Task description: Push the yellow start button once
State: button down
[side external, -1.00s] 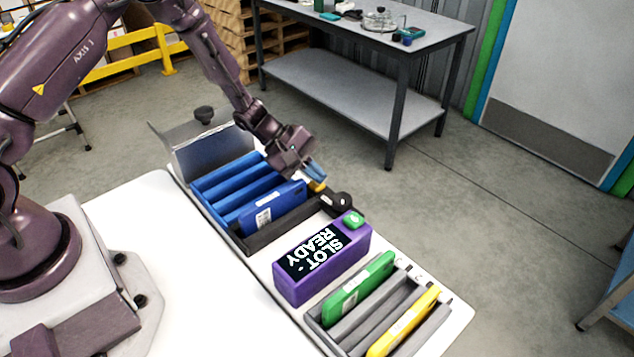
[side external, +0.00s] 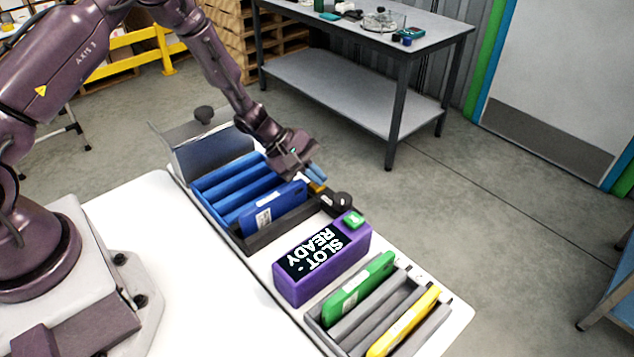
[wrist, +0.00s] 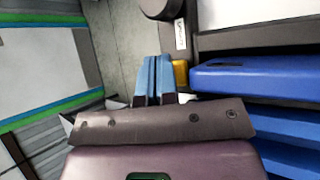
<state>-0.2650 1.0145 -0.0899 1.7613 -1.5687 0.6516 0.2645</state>
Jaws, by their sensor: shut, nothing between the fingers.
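The yellow start button (side external: 317,187) is a small block at the far end of the dark slot beside the blue carton. Part of it is hidden behind my fingers in the side view. In the wrist view the yellow button (wrist: 181,73) shows just right of my fingertips. My gripper (side external: 318,172) has its blue fingers shut with nothing between them. It is just above and beside the button, and I cannot tell whether they touch. In the wrist view my gripper (wrist: 155,62) points towards the bench edge.
A blue carton (side external: 275,208) leans in the dark slot by a blue rack (side external: 222,180). A black knob (side external: 342,200) stands near the button. Green (side external: 358,284) and yellow (side external: 405,322) cartons lean in a grey rack.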

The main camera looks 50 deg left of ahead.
aim_at(315, 187)
jog(key=shift+s+f, duration=0.2)
jog(key=shift+f, duration=0.35)
dwell(0.4)
jog(key=shift+r, duration=1.25)
jog(key=shift+w, duration=0.1)
jog(key=shift+r, duration=2.55)
